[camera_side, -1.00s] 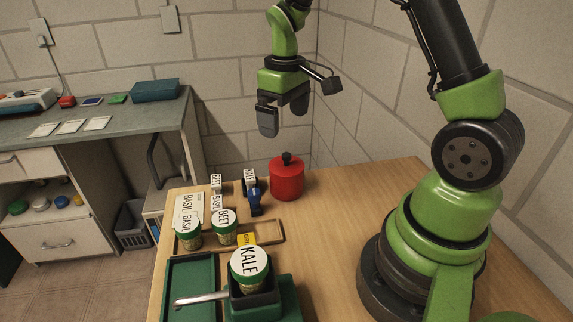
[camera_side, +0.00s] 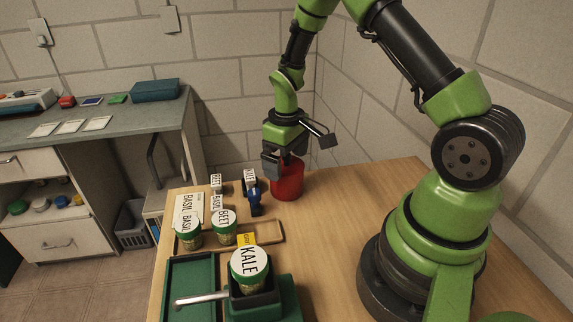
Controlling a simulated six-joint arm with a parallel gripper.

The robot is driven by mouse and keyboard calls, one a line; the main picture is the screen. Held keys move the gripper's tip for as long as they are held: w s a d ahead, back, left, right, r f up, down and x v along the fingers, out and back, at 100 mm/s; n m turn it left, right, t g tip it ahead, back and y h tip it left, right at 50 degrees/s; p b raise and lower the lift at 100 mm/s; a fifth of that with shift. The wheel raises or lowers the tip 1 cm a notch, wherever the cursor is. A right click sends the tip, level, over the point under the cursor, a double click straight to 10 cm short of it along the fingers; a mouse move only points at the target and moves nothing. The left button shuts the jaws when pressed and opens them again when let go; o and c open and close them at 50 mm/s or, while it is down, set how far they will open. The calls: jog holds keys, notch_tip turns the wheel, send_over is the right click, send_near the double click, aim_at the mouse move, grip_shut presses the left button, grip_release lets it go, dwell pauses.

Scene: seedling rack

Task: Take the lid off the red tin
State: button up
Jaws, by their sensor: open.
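The red tin (camera_side: 289,186) stands upright on the wooden table near its back edge. Its top and the dark knob of its lid are hidden behind my gripper. My gripper (camera_side: 279,167) is open and points down at the top of the tin, with its fingers in front of or around the lid. I cannot tell from this view whether the fingers touch the lid.
Left of the tin stand small labelled blue-and-white items (camera_side: 252,193). Nearer are jars marked BASIL (camera_side: 188,226) and BEET (camera_side: 224,228) at a wooden tray (camera_side: 268,232). A KALE jar (camera_side: 249,268) sits in a dark holder beside a green tray (camera_side: 190,278). The table right of the tin is clear.

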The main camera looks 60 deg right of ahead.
jog(key=shift+c, duration=0.5)
jog(key=c, duration=0.7)
jog(key=shift+o, duration=0.2)
jog(key=shift+r, duration=0.1)
notch_tip(320, 180, up, 8)
jog(key=shift+r, duration=0.15)
jog(key=shift+s+a+r, duration=0.1)
jog(key=shift+a+r, duration=0.05)
jog(key=shift+r, duration=0.15)
jog(key=s+a+f+n, duration=0.4)
jog(key=s+a+f, duration=0.1)
jog(key=s+a, duration=0.15)
send_over(303, 221)
jog(key=shift+n, duration=0.3)
notch_tip(303, 221, down, 6)
jog(key=shift+f, duration=2.25)
